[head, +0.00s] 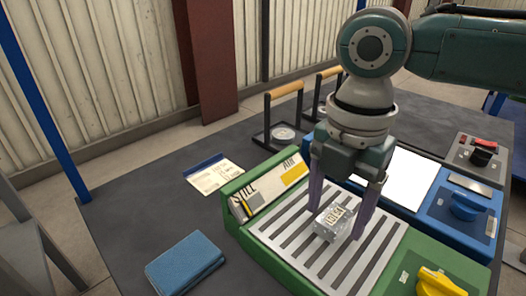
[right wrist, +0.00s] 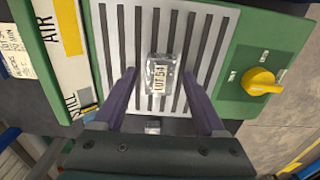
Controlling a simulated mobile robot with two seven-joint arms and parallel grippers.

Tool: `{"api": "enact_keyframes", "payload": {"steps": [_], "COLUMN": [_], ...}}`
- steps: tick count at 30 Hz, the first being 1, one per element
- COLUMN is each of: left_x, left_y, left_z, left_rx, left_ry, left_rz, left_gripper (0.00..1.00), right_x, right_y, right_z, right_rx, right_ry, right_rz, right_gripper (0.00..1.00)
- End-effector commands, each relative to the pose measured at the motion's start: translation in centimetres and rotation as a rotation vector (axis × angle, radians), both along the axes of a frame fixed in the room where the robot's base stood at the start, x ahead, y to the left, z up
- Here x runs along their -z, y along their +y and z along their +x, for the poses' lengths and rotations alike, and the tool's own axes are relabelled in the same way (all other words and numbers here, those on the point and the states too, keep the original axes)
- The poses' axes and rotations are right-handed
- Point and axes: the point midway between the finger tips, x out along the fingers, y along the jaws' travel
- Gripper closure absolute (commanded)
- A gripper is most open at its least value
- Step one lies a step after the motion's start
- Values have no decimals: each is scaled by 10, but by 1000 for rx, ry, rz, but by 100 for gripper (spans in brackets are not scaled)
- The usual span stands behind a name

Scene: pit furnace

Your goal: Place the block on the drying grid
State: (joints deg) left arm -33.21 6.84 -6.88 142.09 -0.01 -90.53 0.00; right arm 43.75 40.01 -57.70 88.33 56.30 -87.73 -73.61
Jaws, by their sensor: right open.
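The block (head: 333,222) is a small clear, glassy piece with a label reading "LOT 54". It rests on the slotted metal drying grid (head: 376,262), which is set in a green frame. My right gripper (head: 341,218) is over the grid with its purple fingers pointing down, one on each side of the block. In the right wrist view the block (right wrist: 159,74) lies on the slats beyond the open fingertips (right wrist: 166,76), with a gap on both sides. The fingers are open and do not appear to touch it. My left gripper is not in view.
The green frame has a yellow knob (head: 440,282) and a "STILL AIR" sign (head: 270,190). A blue unit with a white panel (head: 396,178) and blue knob (head: 467,207) stands behind. A blue book (head: 185,264), a paper card (head: 214,175) and wooden-handled stands (head: 284,120) are on the dark table.

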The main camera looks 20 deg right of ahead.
Motion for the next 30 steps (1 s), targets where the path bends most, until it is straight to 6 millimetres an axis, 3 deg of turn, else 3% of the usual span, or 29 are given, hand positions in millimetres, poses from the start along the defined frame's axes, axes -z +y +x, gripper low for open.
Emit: {"api": "enact_keyframes", "payload": {"steps": [4, 7, 15, 22, 26, 30], "left_x": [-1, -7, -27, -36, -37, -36], "left_y": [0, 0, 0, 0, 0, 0], "left_z": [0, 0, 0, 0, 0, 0], "left_rx": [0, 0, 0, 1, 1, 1], "left_ry": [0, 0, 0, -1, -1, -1], "left_rz": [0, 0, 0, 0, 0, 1], "left_gripper": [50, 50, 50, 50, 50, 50], "right_x": [-4, -17, -79, -116, -119, -96], "right_y": [0, 0, 0, 0, 4, 34], "right_z": [0, 0, 1, 1, -2, -17], "right_rx": [0, -1, -1, 1, 6, 74], "right_ry": [-1, -2, -4, -2, -2, -19], "right_rz": [0, 1, 2, 1, 6, 53], "right_gripper": [27, 27, 27, 27, 27, 27]}}
